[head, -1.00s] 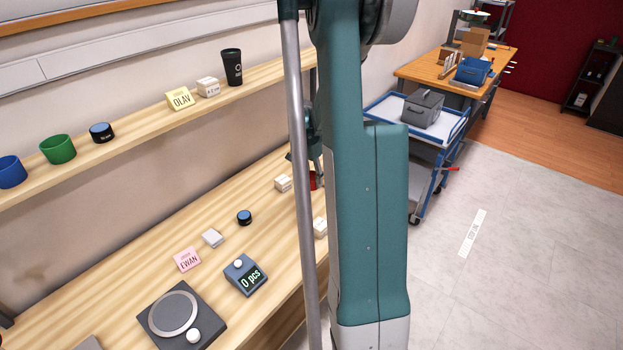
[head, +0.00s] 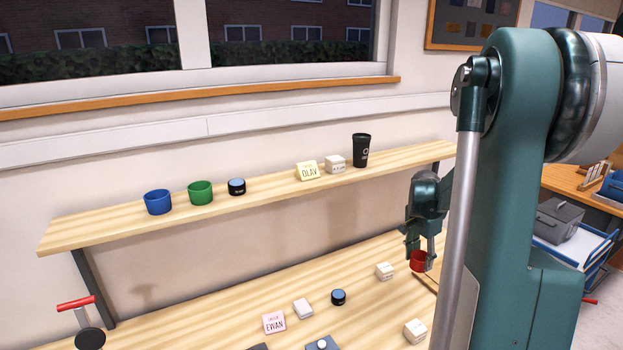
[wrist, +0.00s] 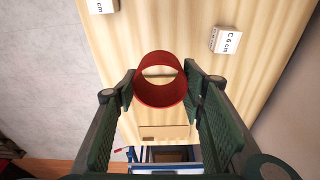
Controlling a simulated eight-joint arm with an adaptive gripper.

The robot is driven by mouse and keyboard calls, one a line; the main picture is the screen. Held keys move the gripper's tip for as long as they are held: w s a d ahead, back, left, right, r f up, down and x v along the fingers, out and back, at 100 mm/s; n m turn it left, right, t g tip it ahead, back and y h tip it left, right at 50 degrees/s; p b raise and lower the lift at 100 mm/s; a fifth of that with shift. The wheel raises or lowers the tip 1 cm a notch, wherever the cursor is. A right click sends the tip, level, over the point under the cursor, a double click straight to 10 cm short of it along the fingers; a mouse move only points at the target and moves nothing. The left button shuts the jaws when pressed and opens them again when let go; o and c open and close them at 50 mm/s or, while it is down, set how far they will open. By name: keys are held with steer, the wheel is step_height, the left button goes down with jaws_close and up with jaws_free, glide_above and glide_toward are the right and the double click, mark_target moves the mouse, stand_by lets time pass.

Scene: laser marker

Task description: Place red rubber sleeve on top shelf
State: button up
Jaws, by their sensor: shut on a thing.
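The red rubber sleeve (wrist: 160,98) is an open ring, held between the two fingers of my gripper (wrist: 160,88) in the wrist view. In the head view the red sleeve (head: 418,261) hangs at the tips of my gripper (head: 419,250), above the right part of the bench. Whether it clears the bench top is hard to tell. The top shelf (head: 110,224) runs along the wall, higher than the gripper. It carries a blue sleeve (head: 158,202) and a green sleeve (head: 200,193) at its left.
Bare shelf shows between tin and card. White blocks (head: 384,271), another tin (head: 338,297) and a pink card (head: 273,322) stand on the bench.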

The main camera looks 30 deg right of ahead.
step_height(320, 180, up, 44)
steer(key=w+a+n+p, duration=0.3)
steer(key=w+a, duration=0.7)
steer(key=a, duration=0.3)
steer(key=w+a+n+t+p, duration=0.1)
steer(key=w+a+n+p, duration=0.2)
steer(key=w+a, duration=0.75)
steer(key=w+a+n+p, duration=0.2)
steer(key=w+a+n, duration=0.2)
steer(key=w+a, duration=0.75)
steer(key=s+a+n+t+y+p, duration=0.15)
steer(key=a+n+p, duration=0.7)
steer(key=a, duration=4.45)
steer(key=shift+g, duration=0.25)
steer(key=shift+f+b, duration=0.3)
steer(key=shift+f, duration=2.25)
steer(key=shift+f, duration=0.1)
steer(key=shift+f+p, duration=0.3)
steer(key=shift+f, duration=2.5)
